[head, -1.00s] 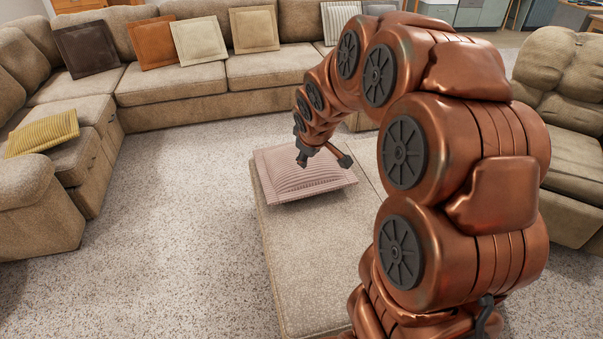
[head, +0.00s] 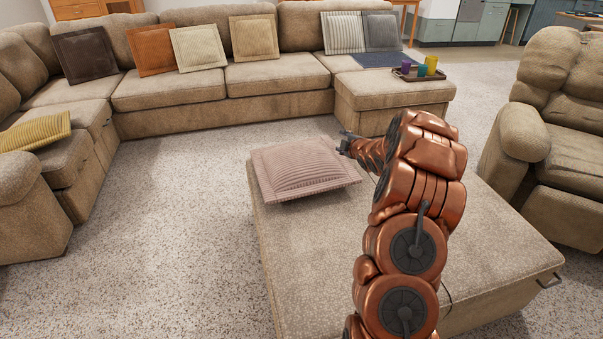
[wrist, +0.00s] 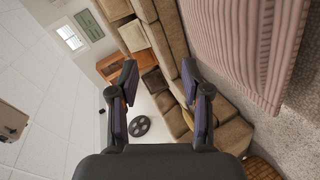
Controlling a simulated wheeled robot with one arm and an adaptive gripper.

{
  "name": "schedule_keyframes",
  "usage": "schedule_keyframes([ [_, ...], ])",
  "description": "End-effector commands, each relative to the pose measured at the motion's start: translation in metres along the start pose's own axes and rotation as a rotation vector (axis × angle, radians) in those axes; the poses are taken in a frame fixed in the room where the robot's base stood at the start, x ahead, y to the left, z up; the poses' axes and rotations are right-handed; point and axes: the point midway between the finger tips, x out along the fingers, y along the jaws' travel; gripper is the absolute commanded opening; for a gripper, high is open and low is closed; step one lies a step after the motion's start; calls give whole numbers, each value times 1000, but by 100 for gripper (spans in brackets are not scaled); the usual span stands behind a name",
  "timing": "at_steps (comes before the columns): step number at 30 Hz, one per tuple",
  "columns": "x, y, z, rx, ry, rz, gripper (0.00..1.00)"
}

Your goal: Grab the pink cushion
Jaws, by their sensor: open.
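The pink cushion (head: 302,168) is ribbed and lies flat at the far left corner of the beige ottoman (head: 360,245). My gripper (head: 346,143) is at the cushion's right far side in the head view, small and partly hidden by my arm. In the wrist view my gripper (wrist: 163,85) is open, with nothing between its fingers. The wrist view is tilted, and the cushion (wrist: 250,40) fills its upper right, beside the right finger and not between the fingers. I cannot tell whether the gripper touches the cushion.
A beige sectional sofa (head: 165,88) with several cushions runs along the back and left. A yellow cushion (head: 35,130) lies at the left. A tray (head: 420,76) with cups sits on the sofa's right end. An armchair (head: 570,140) stands at right. Carpet left of the ottoman is clear.

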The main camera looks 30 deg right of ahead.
Motion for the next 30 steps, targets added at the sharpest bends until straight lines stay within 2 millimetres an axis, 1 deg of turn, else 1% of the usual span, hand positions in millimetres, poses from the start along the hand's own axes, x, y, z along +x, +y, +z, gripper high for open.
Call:
schedule_keyframes([
  [1, 10, -18, 20, -24, 13, 18, 48],
  [3, 17, -28, 38, -67, 37, 53, 48],
  [6, 25, -48, 65, -125, 72, 95, 48],
  [11, 32, -85, 104, -221, 128, 157, 48],
  [12, 32, -96, 114, -244, 142, 174, 48],
  [16, 30, -130, 142, -308, 184, 216, 48],
  [18, 28, -144, 152, -338, 206, 237, 48],
  [21, 24, -160, 164, -373, 228, 258, 48],
  [24, 21, -171, 170, -392, 245, 273, 48],
  [27, 21, -176, 172, -403, 253, 279, 48],
  [30, 27, -175, 170, -407, 256, 281, 48],
])
